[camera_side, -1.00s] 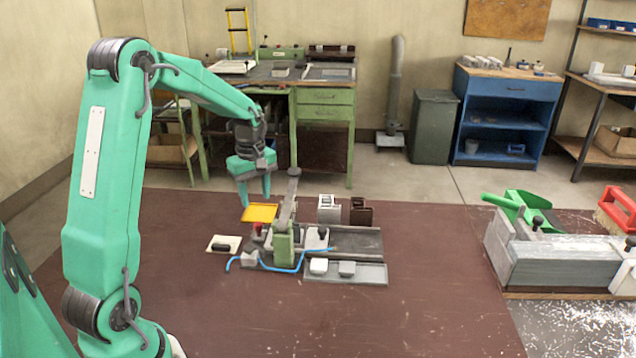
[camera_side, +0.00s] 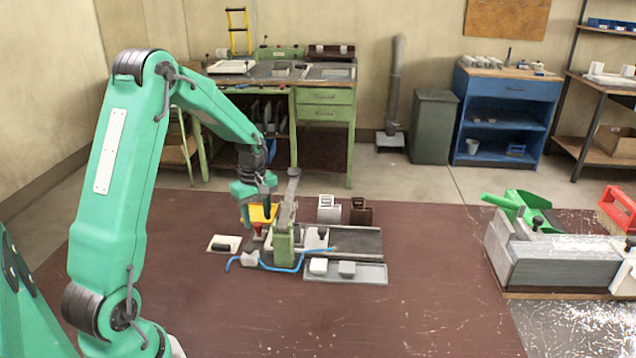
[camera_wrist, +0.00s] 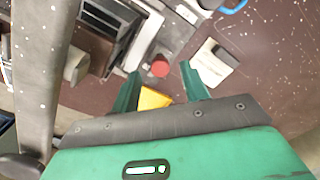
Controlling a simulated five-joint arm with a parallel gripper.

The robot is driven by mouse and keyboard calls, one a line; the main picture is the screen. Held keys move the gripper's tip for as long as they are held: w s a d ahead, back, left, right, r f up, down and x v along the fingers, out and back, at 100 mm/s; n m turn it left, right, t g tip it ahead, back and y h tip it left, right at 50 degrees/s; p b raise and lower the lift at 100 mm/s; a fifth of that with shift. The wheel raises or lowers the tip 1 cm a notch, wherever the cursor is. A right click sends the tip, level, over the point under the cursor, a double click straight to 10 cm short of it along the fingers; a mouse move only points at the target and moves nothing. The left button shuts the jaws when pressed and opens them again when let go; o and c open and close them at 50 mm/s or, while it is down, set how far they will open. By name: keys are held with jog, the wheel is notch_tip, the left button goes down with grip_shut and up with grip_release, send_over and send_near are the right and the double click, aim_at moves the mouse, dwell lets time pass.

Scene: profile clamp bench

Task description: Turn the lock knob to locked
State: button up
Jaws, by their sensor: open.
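A red knob (camera_side: 258,230) stands at the left end of the clamp fixture (camera_side: 284,245). In the wrist view the red knob (camera_wrist: 160,67) appears between my fingertips, with gaps on both sides. My gripper (camera_side: 256,217) is open and empty, pointing down above the red knob.
A yellow tray (camera_side: 265,210) lies behind my fingers. The green clamp post stands close to my gripper's right. A blue hose (camera_side: 283,269) runs in front. A grey tray (camera_side: 368,274) holds light blocks. The table front is clear.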

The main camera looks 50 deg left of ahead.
jog(key=shift+f, duration=0.75)
grip_shut()
